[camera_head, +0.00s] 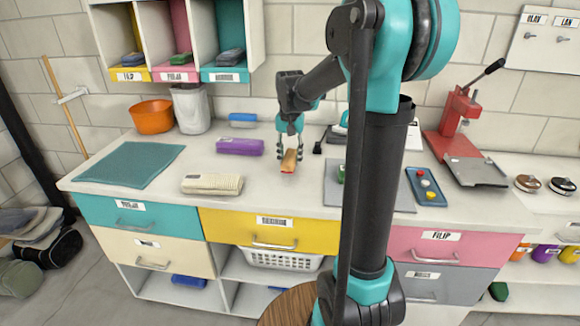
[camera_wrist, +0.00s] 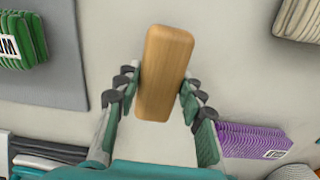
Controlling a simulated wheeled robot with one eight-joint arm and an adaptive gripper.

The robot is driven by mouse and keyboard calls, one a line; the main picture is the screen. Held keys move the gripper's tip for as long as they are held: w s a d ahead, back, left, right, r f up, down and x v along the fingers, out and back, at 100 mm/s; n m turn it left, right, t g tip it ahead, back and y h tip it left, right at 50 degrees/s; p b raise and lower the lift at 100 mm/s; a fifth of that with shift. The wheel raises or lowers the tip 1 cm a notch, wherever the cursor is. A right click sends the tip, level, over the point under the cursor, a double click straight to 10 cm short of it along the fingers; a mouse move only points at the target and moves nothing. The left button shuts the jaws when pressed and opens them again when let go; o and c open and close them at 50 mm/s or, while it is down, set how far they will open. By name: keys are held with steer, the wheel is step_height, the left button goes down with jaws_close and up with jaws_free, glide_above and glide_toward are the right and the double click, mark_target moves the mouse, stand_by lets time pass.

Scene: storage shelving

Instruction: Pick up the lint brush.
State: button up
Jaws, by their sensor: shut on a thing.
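The lint brush (camera_head: 289,161) has a light wooden body, and a reddish patch shows at its near end in the head view. In the wrist view the wooden body (camera_wrist: 165,72) lies lengthwise between my fingers. My gripper (camera_head: 288,153) points down over the middle of the white counter and is shut on the brush from both sides. The gripper's fingers also show in the wrist view (camera_wrist: 158,82). The underside of the brush is hidden. I cannot tell whether it touches the counter or hangs just above it.
A purple pack (camera_head: 240,146) and a cream ribbed bundle (camera_head: 212,184) lie to the left on the counter (camera_head: 262,198). A teal mat (camera_head: 130,165) lies farther left. A grey board (camera_head: 334,193) and a blue tray (camera_head: 431,197) with knobs are on the right. Open cubbies (camera_head: 203,30) hang above.

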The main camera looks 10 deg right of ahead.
mark_target(291, 156)
step_height(291, 156, up, 16)
stand_by(0.4)
steer(key=o, duration=0.5)
steer(key=shift+c, duration=1.4)
steer(key=shift+d+f, duration=0.1)
